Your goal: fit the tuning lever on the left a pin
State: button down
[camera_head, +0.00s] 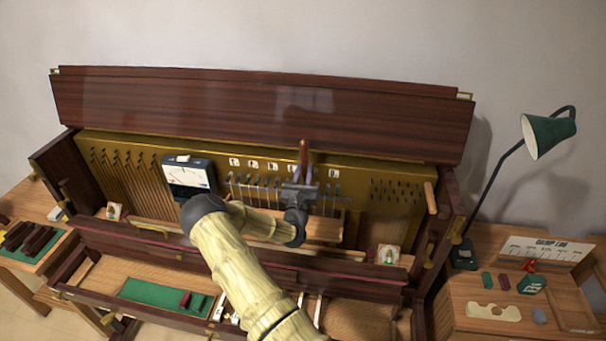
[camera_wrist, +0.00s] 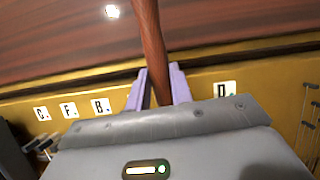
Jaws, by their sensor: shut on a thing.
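My gripper (camera_head: 303,178) is in front of the gold pin plate (camera_head: 130,152) of the open piano. It is shut on the tuning lever (camera_head: 304,150), whose reddish-brown wooden handle stands nearly upright. In the wrist view, the lever handle (camera_wrist: 151,50) rises between the pale purple fingers of my gripper (camera_wrist: 156,90). The lever's lower end is hidden by the gripper, so I cannot tell whether it touches a pin. Several pins (camera_head: 246,180) sit below white letter labels. The wrist view shows the labels C (camera_wrist: 41,114), F (camera_wrist: 70,111) and B (camera_wrist: 101,105) left of the gripper and D (camera_wrist: 225,89) right of it.
A meter (camera_head: 189,175) stands at the left of the pins. The raised dark lid (camera_head: 200,100) is behind the gripper. A green lamp (camera_head: 548,135) and a side table (camera_head: 470,315) with small parts are at the right. Another side table stands left.

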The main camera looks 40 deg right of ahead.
jog(key=shift+c, duration=2.2)
grip_release()
jog(key=shift+a, duration=0.1)
jog(key=s+a+p, duration=0.3)
jog(key=s+a, duration=0.3)
jog(key=shift+a+p, duration=0.3)
jog(key=shift+g, duration=0.3)
jog(key=shift+w+a, duration=0.1)
jog(key=shift+w, duration=0.05)
